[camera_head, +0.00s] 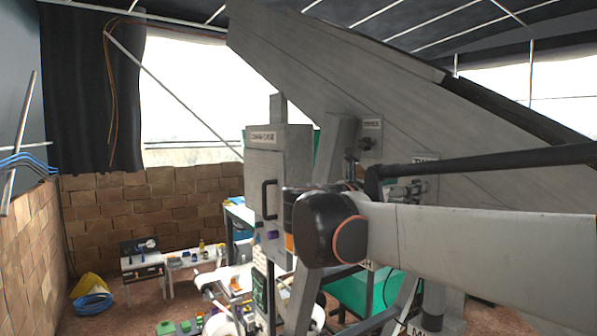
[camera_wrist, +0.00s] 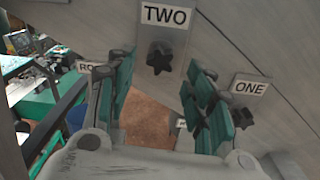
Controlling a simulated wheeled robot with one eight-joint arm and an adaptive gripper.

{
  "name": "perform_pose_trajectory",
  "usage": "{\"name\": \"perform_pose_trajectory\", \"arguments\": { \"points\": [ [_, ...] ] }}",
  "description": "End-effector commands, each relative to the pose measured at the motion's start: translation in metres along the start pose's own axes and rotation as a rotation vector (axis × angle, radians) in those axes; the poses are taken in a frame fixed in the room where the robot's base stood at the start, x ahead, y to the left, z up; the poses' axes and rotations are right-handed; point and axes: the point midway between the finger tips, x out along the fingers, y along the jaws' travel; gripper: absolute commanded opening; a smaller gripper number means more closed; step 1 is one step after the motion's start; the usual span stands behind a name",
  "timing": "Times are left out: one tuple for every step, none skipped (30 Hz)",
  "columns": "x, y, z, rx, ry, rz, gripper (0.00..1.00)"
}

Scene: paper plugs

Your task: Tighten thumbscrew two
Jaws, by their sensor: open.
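Thumbscrew two (camera_wrist: 159,58) is a dark star-shaped knob on a grey sloping panel (camera_wrist: 212,42), just below a white label reading TWO (camera_wrist: 165,15). In the wrist view my gripper (camera_wrist: 162,74) is open, with a teal-padded finger on each side and nothing between the pads. Thumbscrew two appears beyond the fingertips, between them and slightly above; I see no contact. Another dark knob, thumbscrew one (camera_wrist: 243,116), sits under the label ONE (camera_wrist: 249,88), partly behind the right finger.
A grey cabinet (camera_head: 264,185) with a black handle stands left of my arm in the head view. A large grey slanted panel (camera_head: 330,75) spans above.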

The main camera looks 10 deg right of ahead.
Motion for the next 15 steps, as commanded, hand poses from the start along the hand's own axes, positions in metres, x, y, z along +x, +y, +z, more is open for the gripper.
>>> {"name": "perform_pose_trajectory", "arguments": {
  "points": [
    [-0.003, -0.004, 0.0, 0.0, 0.0, 0.004, 0.48],
    [-0.002, -0.004, 0.0, 0.0, 0.0, 0.004, 0.48],
    [-0.001, -0.004, 0.0, 0.001, 0.0, 0.004, 0.48],
    [-0.001, -0.004, 0.0, 0.001, 0.0, 0.004, 0.48],
    [0.0, -0.004, 0.0, 0.001, 0.0, 0.004, 0.48],
    [0.002, -0.004, 0.0, 0.001, 0.0, 0.003, 0.48],
    [0.003, -0.004, 0.0, 0.001, 0.0, 0.003, 0.48],
    [0.005, -0.004, 0.0, 0.001, 0.0, 0.003, 0.48],
    [0.006, -0.004, 0.0, 0.001, 0.0, 0.003, 0.48],
    [0.008, -0.004, 0.0, 0.001, 0.0, 0.003, 0.48],
    [0.009, -0.004, 0.0, 0.001, 0.0, 0.002, 0.48],
    [0.011, -0.004, 0.0, 0.001, 0.0, 0.002, 0.48],
    [0.012, -0.004, 0.0, 0.001, 0.0, 0.002, 0.48],
    [0.013, -0.004, 0.0, 0.001, 0.0, 0.002, 0.48],
    [0.015, -0.004, 0.0, 0.001, 0.0, 0.003, 0.48]
  ]
}}
